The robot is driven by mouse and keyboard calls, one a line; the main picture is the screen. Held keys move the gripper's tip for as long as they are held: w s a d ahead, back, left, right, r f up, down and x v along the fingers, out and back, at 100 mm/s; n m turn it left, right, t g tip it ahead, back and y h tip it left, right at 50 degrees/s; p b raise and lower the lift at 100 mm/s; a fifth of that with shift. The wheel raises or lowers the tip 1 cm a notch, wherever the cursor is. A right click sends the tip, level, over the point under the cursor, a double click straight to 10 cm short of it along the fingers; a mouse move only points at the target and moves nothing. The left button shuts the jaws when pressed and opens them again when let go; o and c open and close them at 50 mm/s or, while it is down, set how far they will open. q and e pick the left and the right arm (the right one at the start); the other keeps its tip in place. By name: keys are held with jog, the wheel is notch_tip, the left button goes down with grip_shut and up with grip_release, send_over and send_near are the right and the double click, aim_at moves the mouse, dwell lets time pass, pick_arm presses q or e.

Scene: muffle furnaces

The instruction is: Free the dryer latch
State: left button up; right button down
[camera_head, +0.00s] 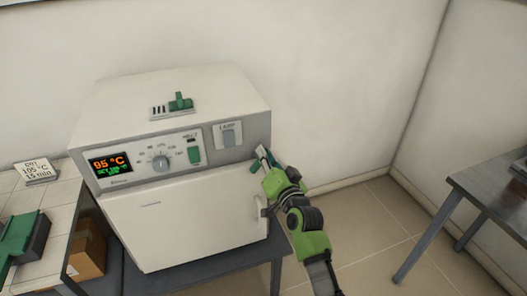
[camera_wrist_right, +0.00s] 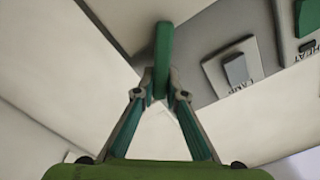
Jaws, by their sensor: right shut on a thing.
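The dryer (camera_head: 185,97) is a white box with a grey front panel and a lit display (camera_head: 110,163) reading 95 °C. Its white front door (camera_head: 185,218) looks closed, with a small pale handle at its right edge. A green latch (camera_head: 256,166) sits at the top right corner of the door. In the right wrist view the latch is an upright green bar (camera_wrist_right: 163,50) between my fingertips. My right gripper (camera_wrist_right: 161,85) is shut on it; the head view shows the gripper (camera_head: 263,157) at that corner, partly hiding the latch. My left gripper is not in view.
A lamp switch (camera_head: 229,135), green heat switch (camera_head: 195,156) and dial (camera_head: 160,163) are on the panel. A green lever (camera_head: 180,102) is on top. A sign (camera_head: 36,171) reads 105 °C, 15 min. A table (camera_head: 490,195) stands right, with open floor (camera_head: 360,235) between.

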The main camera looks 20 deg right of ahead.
jog(key=m, duration=0.3)
jog(key=m+p, duration=0.1)
jog(key=shift+d+f+m, duration=0.3)
jog(key=shift+d+f, duration=0.05)
jog(key=shift+d, duration=0.05)
jog(key=shift+d+f+m, duration=0.1)
jog(key=shift+f+m, duration=0.15)
jog(key=shift+m, duration=0.8)
jog(key=shift+d+f+m, duration=0.1)
jog(key=shift+f+m, duration=0.15)
jog(key=shift+m, duration=0.8)
jog(key=c, duration=2)
grip_release()
jog(key=shift+c, duration=0.2)
jog(key=shift+f, duration=0.1)
jog(key=s, duration=0.8)
jog(key=shift+o, duration=0.3)
